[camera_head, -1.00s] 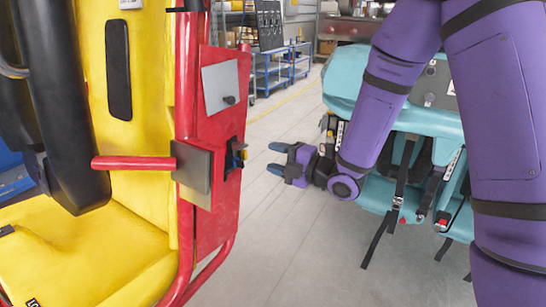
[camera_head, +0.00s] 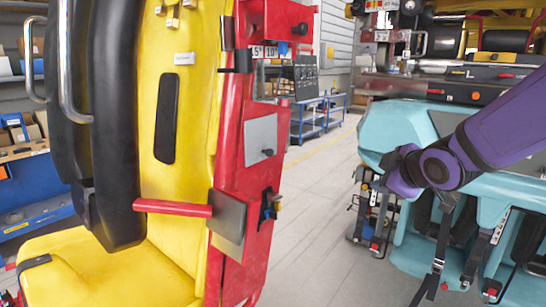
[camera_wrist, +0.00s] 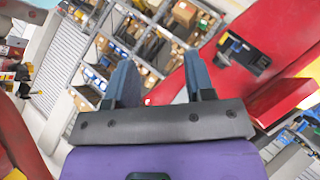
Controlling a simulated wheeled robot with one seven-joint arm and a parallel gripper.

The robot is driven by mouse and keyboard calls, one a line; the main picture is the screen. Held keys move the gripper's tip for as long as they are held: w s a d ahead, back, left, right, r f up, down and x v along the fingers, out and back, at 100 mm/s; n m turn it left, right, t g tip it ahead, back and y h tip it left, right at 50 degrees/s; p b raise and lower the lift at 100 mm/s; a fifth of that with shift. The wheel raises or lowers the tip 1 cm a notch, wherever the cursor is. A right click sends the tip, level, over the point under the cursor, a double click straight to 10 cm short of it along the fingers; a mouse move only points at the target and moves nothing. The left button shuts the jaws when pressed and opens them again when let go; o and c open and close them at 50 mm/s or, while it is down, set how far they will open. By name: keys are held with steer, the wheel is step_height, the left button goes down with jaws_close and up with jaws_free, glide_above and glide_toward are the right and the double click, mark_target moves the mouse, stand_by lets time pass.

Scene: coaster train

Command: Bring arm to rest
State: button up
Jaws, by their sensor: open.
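My gripper (camera_wrist: 159,72) is open and empty in the wrist view, its two blue-grey fingers apart. In the head view my purple arm reaches in from the right edge, and its bent end is in front of the teal seat car (camera_head: 395,128). I cannot make out the fingers there. The yellow and red seat (camera_head: 190,120) fills the left of the head view, apart from my arm. Its red side panel (camera_head: 262,190) carries a grey plate and a latch (camera_head: 270,205). A red panel with a black latch (camera_wrist: 243,52) also shows in the wrist view.
A black padded restraint (camera_head: 115,130) and red bar (camera_head: 172,208) are on the yellow seat. Dark straps hang from the teal car. A blue cart (camera_head: 318,118) stands at the back. Bare floor (camera_head: 320,200) lies between seat and car. Shelves with boxes (camera_wrist: 150,82) show in the wrist view.

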steer(key=s+d+r+m+g+h, duration=0.1)
steer(key=s+m, duration=0.5)
steer(key=s, duration=0.6)
steer(key=s+d+r+m+g+h, duration=0.1)
steer(key=s+d+r+m+g, duration=0.3)
steer(key=s+m, duration=0.3)
steer(key=s+d+g, duration=0.1)
steer(key=s, duration=0.4)
steer(key=shift+s, duration=0.25)
